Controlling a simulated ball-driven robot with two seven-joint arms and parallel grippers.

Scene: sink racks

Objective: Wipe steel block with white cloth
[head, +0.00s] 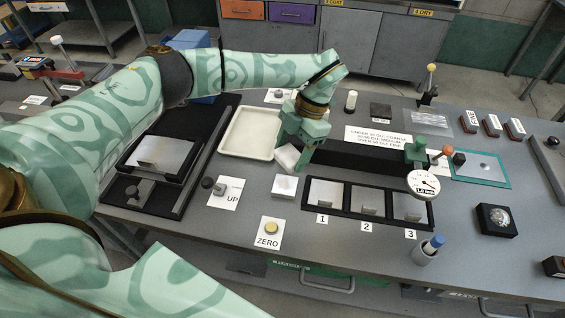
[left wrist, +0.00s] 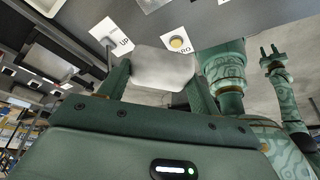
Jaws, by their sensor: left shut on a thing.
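My left gripper (head: 302,150) is over the middle of the bench, pointing down, shut on the white cloth (head: 287,158). The left wrist view shows the cloth (left wrist: 163,70) as a bunched white pad between the two fingers. Small steel blocks (head: 325,196) stand on plates in a black rack marked 1, 2 and 3, just right of and in front of the gripper. My right gripper (left wrist: 272,55) shows only in the left wrist view, empty with fingers apart.
A white tray (head: 225,143) lies left of the gripper. A white card (head: 285,187) lies below the cloth. A round dial gauge (head: 424,184) stands by the rack's right end.

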